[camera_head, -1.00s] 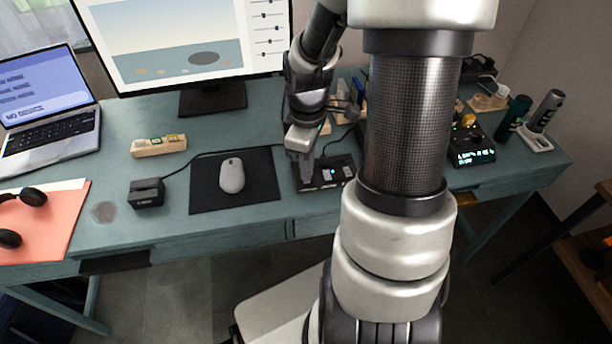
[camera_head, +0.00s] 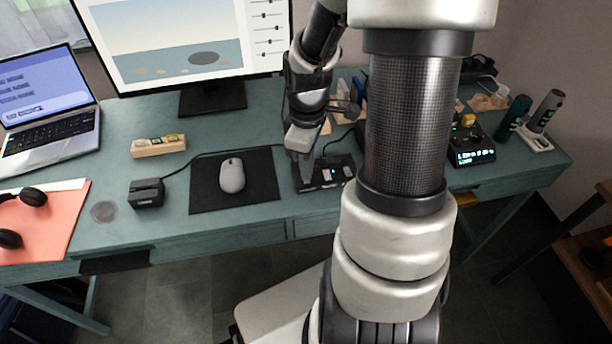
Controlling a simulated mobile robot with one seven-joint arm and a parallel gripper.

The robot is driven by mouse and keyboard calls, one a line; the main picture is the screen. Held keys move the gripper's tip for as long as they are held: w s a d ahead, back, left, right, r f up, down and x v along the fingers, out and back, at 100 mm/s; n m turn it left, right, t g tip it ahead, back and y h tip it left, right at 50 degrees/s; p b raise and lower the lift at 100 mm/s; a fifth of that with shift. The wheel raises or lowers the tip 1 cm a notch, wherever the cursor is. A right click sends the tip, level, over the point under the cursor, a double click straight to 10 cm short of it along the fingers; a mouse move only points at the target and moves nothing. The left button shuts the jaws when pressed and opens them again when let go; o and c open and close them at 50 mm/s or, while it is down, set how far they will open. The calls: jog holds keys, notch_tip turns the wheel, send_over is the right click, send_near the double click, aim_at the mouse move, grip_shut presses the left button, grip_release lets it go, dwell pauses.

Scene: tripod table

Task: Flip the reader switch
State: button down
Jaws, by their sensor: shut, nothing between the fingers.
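A flat black panel (camera_head: 338,172) with small pale switches and a lit spot lies on the desk, right of the mouse mat. I cannot read its labels or tell which switch is the reader's. My gripper (camera_head: 306,178) points down over the left part of this panel, fingers shut and empty. The fingertips are at or just above its surface; contact cannot be told. The fingers hide part of the panel's left side. A small black box (camera_head: 147,193) with a slot, perhaps a reader, stands left of the mat, with a cable running behind the mat.
A mouse (camera_head: 232,175) lies on the black mat (camera_head: 262,190) left of my gripper. A monitor (camera_head: 190,45) and a laptop (camera_head: 50,130) stand behind and left. A black device with a lit display (camera_head: 474,157) stands right. My arm hides the desk between.

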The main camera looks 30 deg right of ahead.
jog(key=shift+f+b, duration=0.45)
jog(key=shift+f, duration=0.25)
dwell(0.3)
notch_tip(320, 180, up, 7)
jog(key=p, duration=0.6)
jog(key=shift+p, duration=0.4)
